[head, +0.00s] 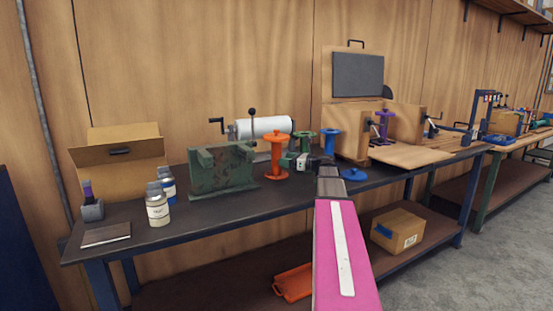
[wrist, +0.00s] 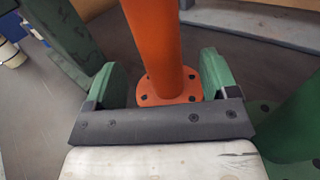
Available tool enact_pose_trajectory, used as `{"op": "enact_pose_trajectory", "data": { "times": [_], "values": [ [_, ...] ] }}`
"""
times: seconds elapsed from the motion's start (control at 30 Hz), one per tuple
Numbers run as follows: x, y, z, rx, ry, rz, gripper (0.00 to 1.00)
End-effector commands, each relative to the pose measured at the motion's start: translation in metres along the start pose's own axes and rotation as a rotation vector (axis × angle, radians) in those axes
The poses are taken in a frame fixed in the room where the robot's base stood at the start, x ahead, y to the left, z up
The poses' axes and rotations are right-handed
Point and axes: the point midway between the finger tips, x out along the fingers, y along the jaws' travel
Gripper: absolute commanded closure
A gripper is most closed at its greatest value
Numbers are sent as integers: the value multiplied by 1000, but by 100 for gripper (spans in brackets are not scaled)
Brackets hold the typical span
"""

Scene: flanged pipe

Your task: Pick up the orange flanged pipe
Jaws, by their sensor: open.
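The orange flanged pipe (head: 277,157) stands upright on the dark workbench in the head view, between a green metal fixture and the green and blue flanged pipes. In the wrist view the orange pipe (wrist: 155,40) rises between my two green fingers, and its bolted bottom flange (wrist: 170,88) rests on the bench. My gripper (wrist: 162,80) is open, with one finger on each side of the pipe and a visible gap on both sides. In the head view my gripper (head: 292,160) is just right of the pipe. The pipe's top is cut off in the wrist view.
The green fixture (head: 222,168) stands close left of the pipe. A green flanged pipe (head: 304,141) and a blue one (head: 330,142) stand close to its right. A white roll (head: 264,127) is behind. Bottles (head: 157,205) and an open box (head: 118,150) are further left.

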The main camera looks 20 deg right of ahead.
Motion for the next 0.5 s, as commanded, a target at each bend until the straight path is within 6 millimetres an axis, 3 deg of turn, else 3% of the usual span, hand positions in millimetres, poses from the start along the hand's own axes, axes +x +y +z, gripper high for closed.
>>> {"op": "enact_pose_trajectory", "data": {
  "times": [0.33, 0.5],
  "values": [
    [43, -1, 0, 0, 0, 2, 20],
    [52, 0, 0, 0, 0, 0, 20]
  ]
}}
